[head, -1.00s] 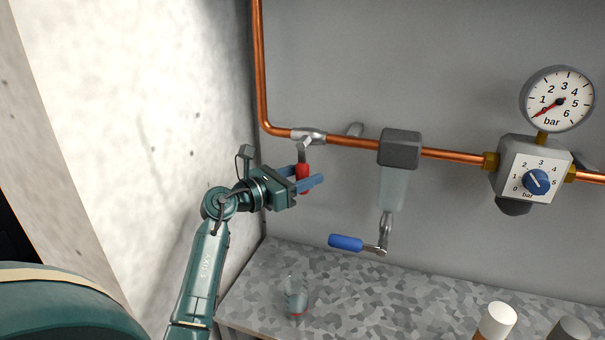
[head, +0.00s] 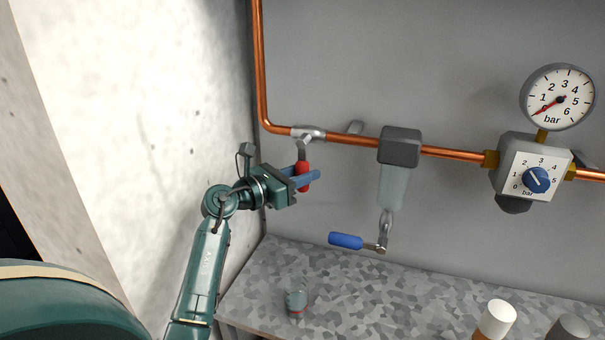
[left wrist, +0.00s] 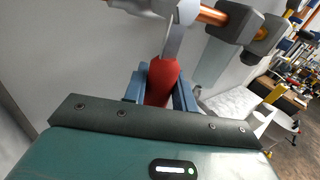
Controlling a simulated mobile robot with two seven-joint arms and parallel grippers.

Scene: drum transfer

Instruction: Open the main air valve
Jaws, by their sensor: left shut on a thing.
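The main air valve has a red handle (head: 303,176) that hangs down from a grey valve body (head: 308,133) on the copper pipe. My left gripper (head: 305,178) is shut on the red handle, with a blue finger on each side of it. In the left wrist view the red handle (left wrist: 162,80) sits between the blue fingers, its grey lever running up to the valve body. My right gripper is not in view.
Right of the valve hang a filter bowl (head: 391,185) and a blue-handled lever (head: 346,241). A regulator (head: 535,172) and a gauge (head: 558,98) reading near zero are further right. A small glass (head: 296,300) and a white-capped container (head: 497,320) stand on the speckled bench (head: 375,305).

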